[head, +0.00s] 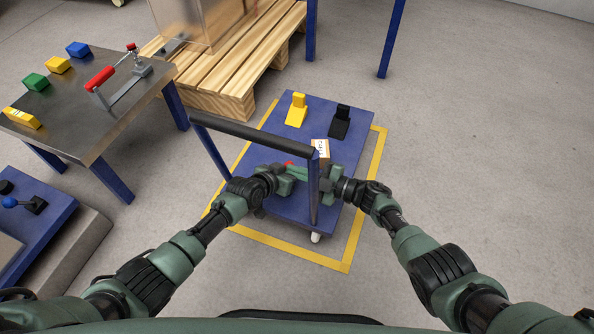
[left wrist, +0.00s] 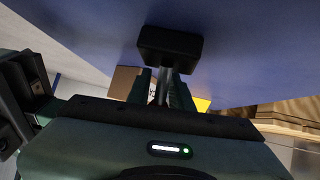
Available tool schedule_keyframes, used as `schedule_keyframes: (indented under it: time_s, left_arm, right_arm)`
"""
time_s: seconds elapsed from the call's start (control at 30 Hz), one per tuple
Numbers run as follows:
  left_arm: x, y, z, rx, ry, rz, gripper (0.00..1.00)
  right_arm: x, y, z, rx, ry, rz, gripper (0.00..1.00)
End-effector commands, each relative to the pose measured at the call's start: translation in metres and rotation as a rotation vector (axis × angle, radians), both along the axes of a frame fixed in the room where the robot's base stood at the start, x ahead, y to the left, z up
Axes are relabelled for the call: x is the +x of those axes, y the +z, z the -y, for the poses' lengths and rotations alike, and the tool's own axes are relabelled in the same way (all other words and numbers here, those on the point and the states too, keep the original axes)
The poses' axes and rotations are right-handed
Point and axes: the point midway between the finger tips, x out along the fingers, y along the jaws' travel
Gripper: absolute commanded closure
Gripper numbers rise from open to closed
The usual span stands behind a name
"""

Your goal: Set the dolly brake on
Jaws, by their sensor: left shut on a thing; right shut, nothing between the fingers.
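The blue dolly (head: 266,160) stands inside a yellow floor outline, its dark handle bar (head: 250,133) across the near side. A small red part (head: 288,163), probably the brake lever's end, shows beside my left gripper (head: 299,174). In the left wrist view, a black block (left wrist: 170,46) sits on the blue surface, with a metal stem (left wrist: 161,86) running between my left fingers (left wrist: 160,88). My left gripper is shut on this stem. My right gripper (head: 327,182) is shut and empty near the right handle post. The arms and handle partly hide the lever; its exact position is unclear.
A steel table (head: 110,120) with coloured blocks and a red-handled clamp is left. Right floor is clear.

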Motion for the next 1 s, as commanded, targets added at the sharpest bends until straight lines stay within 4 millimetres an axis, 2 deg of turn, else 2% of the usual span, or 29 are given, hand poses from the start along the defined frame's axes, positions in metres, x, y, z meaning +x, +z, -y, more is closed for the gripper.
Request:
schedule_keyframes:
  time_s: [0.03, 0.4, 0.73, 0.77, 0.83, 1.0]
  left_arm:
    - [0.0029, 0.0049, 0.001, -0.005, 0.001, 0.009, 1.0]
    - [0.0035, 0.0064, 0.0022, -0.007, 0.0, 0.013, 1.0]
    - [0.0049, 0.0084, 0.0029, -0.009, 0.0, 0.017, 1.0]
    - [0.005, 0.0085, 0.0029, -0.009, 0.0, 0.017, 0.77]
    - [0.005, 0.0085, 0.003, -0.009, 0.0, 0.017, 0.58]
    - [0.0034, 0.0064, 0.0028, -0.008, 0.0, 0.012, 0.57]
  right_arm:
    - [0.0008, 0.0001, 0.0, 0.0, 0.0, -0.003, 1.0]
    - [0.0102, -0.0075, 0.0031, 0.012, -0.006, -0.056, 1.0]
    - [0.0097, -0.0096, 0.0053, 0.011, -0.008, -0.061, 1.0]
    - [0.0096, -0.0097, 0.0054, 0.01, -0.008, -0.062, 1.0]
    - [0.0094, -0.0098, 0.0056, 0.01, -0.007, -0.061, 1.0]
    - [0.0086, -0.0093, 0.004, 0.012, -0.004, -0.061, 1.0]
